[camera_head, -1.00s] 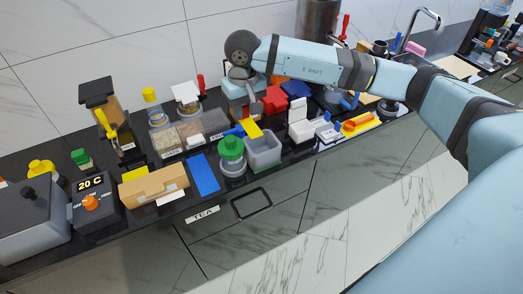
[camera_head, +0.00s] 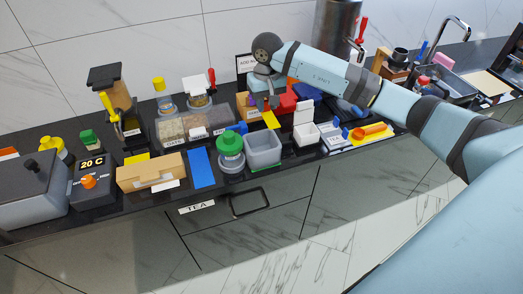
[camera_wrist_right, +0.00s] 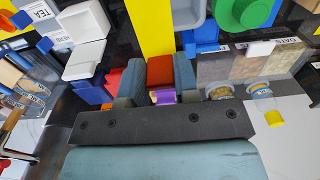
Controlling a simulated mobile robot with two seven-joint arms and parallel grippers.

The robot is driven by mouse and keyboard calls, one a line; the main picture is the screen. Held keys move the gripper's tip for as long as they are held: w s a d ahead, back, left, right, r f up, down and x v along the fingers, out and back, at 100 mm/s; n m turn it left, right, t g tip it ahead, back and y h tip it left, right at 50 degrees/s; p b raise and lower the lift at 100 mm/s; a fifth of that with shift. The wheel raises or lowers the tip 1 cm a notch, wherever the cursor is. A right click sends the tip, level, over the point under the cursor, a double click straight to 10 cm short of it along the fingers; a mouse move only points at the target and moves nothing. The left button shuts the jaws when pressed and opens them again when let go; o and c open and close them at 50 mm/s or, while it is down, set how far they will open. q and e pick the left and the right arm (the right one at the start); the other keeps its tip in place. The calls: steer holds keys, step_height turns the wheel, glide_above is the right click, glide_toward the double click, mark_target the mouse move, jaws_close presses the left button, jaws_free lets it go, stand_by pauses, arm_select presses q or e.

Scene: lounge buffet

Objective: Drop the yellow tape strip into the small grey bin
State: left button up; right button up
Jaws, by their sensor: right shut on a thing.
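The yellow tape strip (camera_head: 269,119) hangs below my right gripper (camera_head: 268,102), behind the small grey bin (camera_head: 263,150) in the head view. In the right wrist view the strip (camera_wrist_right: 150,25) runs out past the fingers of my right gripper (camera_wrist_right: 158,82). A red block (camera_wrist_right: 160,70) shows between these fingers, at the strip's near end, with a purple piece below it. The fingers are closed in on this; the exact contact is partly hidden. The grey bin is open at the top, and its edge shows in the wrist view (camera_wrist_right: 188,24). My left gripper is not in view.
A green-lidded jar (camera_head: 230,150) stands against the bin's left side. A white open-lidded box (camera_head: 305,133) stands to its right. Clear containers (camera_head: 185,128) are behind left, and a red bin (camera_head: 286,104) is close behind the gripper. A blue mat (camera_head: 202,168) lies left.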

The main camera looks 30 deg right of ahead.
mark_target(266, 112)
steer(key=shift+f+b, duration=0.7)
steer(key=shift+f, duration=2)
steer(key=o, duration=0.9)
step_height(266, 112, up, 14)
steer(key=shift+f+b, duration=0.1)
steer(key=shift+b, duration=0.95)
